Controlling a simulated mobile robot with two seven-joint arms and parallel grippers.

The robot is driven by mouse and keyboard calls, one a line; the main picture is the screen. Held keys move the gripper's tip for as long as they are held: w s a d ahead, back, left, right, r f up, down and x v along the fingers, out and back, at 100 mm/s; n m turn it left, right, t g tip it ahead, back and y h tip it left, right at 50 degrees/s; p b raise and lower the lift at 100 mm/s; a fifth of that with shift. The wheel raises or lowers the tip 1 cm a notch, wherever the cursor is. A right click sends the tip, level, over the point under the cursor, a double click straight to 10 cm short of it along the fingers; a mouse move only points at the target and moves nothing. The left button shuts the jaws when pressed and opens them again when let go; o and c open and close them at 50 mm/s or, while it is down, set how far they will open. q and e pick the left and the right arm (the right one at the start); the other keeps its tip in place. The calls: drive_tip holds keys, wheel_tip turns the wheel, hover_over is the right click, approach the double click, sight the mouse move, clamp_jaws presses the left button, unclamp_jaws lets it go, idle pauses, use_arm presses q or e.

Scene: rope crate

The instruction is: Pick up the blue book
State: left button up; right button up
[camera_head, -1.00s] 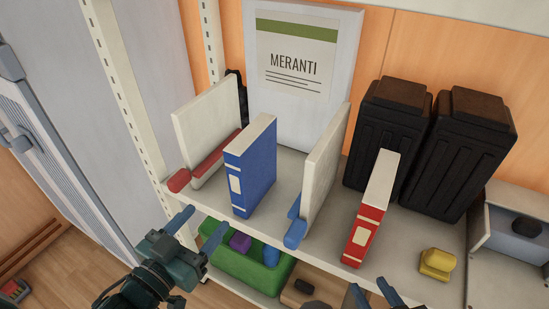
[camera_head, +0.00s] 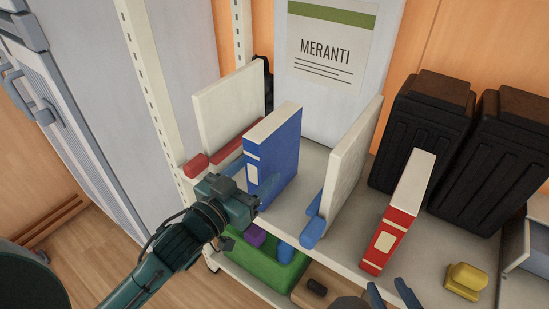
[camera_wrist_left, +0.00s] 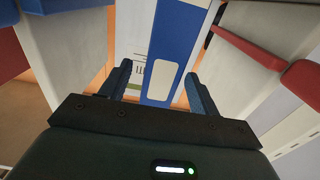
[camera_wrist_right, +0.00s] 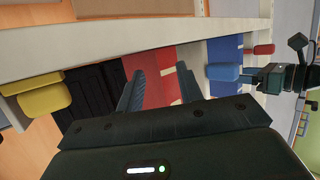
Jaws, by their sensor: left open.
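The blue book (camera_head: 273,155) stands upright on the shelf, its spine with a white label facing me. It stands between a white bookend with a red foot and another with a blue foot. My left gripper (camera_head: 254,187) is open at the lower part of the spine. In the left wrist view the blue book (camera_wrist_left: 172,50) shows between the two open fingers (camera_wrist_left: 160,88), one on each side of the spine. My right gripper (camera_head: 394,292) is open and empty below the red book (camera_head: 399,212), and in its wrist view the fingers (camera_wrist_right: 160,88) are apart.
The left bookend (camera_head: 230,108) and right bookend (camera_head: 350,160) stand close beside the blue book. Two black bins (camera_head: 422,130), a yellow object (camera_head: 465,281) and a sign (camera_head: 328,60) share the shelf. A green crate (camera_head: 265,272) sits below.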

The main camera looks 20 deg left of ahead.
sight(275, 158)
use_arm(q)
drive_tip(key=b+x, duration=0.1)
drive_tip(key=x, duration=0.2)
drive_tip(key=shift+w+f, duration=0.1)
drive_tip(key=shift+w, duration=0.25)
use_arm(e)
drive_tip(key=shift+w+a+f, duration=0.1)
drive_tip(key=shift+a+f, duration=0.2)
drive_tip(key=shift+f, duration=0.55)
use_arm(q)
drive_tip(key=shift+w+d, duration=0.2)
drive_tip(key=shift+w, duration=0.05)
use_arm(e)
drive_tip(key=shift+n, duration=0.3)
use_arm(q)
drive_tip(key=shift+w, duration=0.15)
use_arm(e)
drive_tip(key=shift+w, duration=0.15)
use_arm(q)
drive_tip(key=shift+c, duration=0.3)
drive_tip(key=c, duration=1.2)
